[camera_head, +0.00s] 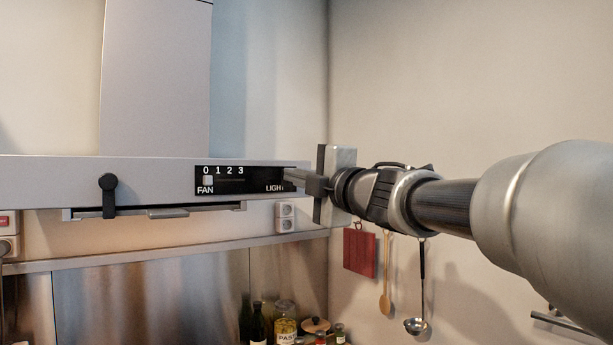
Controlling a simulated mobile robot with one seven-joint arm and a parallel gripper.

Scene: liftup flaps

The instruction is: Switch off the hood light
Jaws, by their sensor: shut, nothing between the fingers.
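The range hood (50,182) spans the left of the head view as a long light-grey front. The light switch itself is hidden behind the fingers. I cannot tell whether the fingertips touch the panel.
A black hook-like handle (108,195) hangs on the hood front. Below are a wall socket (285,217), bottles and a jar (285,322). A red board (359,252), a wooden spoon (386,275) and a ladle (418,322) hang on the right wall under my arm.

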